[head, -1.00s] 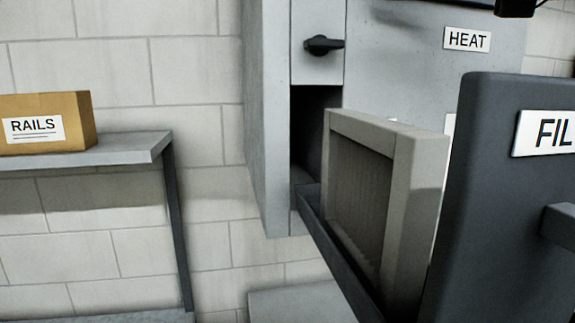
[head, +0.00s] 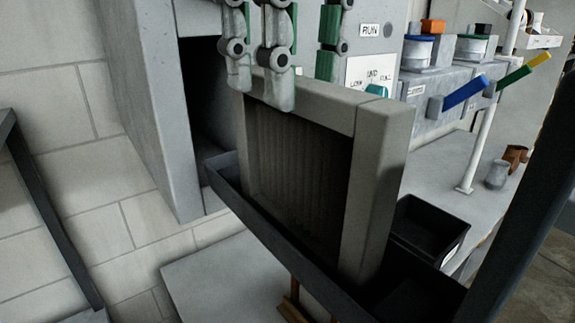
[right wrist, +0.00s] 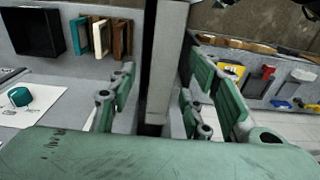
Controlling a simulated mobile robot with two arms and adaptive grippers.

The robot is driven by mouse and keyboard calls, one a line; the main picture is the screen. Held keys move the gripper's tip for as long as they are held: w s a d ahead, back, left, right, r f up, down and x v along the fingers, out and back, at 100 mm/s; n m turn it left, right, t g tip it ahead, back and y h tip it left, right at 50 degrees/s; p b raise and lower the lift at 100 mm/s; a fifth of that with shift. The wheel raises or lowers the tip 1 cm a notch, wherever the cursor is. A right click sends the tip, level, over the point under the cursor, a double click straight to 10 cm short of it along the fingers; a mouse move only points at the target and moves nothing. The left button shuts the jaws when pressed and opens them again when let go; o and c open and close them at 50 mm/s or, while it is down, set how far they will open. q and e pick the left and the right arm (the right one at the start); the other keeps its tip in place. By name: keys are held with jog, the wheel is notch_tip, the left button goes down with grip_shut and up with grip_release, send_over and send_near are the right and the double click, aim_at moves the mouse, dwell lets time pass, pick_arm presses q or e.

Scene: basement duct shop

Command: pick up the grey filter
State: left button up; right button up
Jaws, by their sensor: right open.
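The grey filter (head: 372,190) stands upright in a dark pulled-out drawer (head: 275,238), with its pleated face inside a thick grey frame. My right gripper (head: 302,72) is open at the filter's top edge, with green and grey fingers pointing down. In the right wrist view, the filter's frame (right wrist: 166,60) runs between the two spread fingers (right wrist: 160,100), with gaps visible on both sides. The fingers partly hide the top of the filter in the head view. My left gripper is not in view.
The cabinet opening (head: 205,95) is behind the filter at left. A black bin (head: 428,228) stands right of it. A dark panel (head: 535,230) rises at the right edge.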

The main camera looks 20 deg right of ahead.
aim_at(296, 154)
jog(key=shift+s+d+f+g, duration=0.3)
jog(key=shift+s+d+f, duration=0.05)
jog(key=shift+s+f, duration=0.15)
jog(key=shift+f, duration=0.35)
jog(key=shift+w+a+f, duration=0.15)
jog(key=shift+w+f, duration=0.25)
jog(key=shift+f, duration=0.25)
jog(key=shift+s+a+f, duration=0.1)
jog(key=shift+s+f, duration=0.2)
jog(key=shift+f, duration=0.55)
jog(key=shift+w+a+f, duration=0.15)
jog(key=shift+a+f, duration=0.05)
jog(key=shift+f, duration=0.85)
jog(key=shift+w+f, duration=0.15)
jog(key=shift+f, duration=0.6)
jog(key=shift+d, duration=0.1)
jog(key=shift+s, duration=0.2)
jog(key=shift+c, duration=0.2)
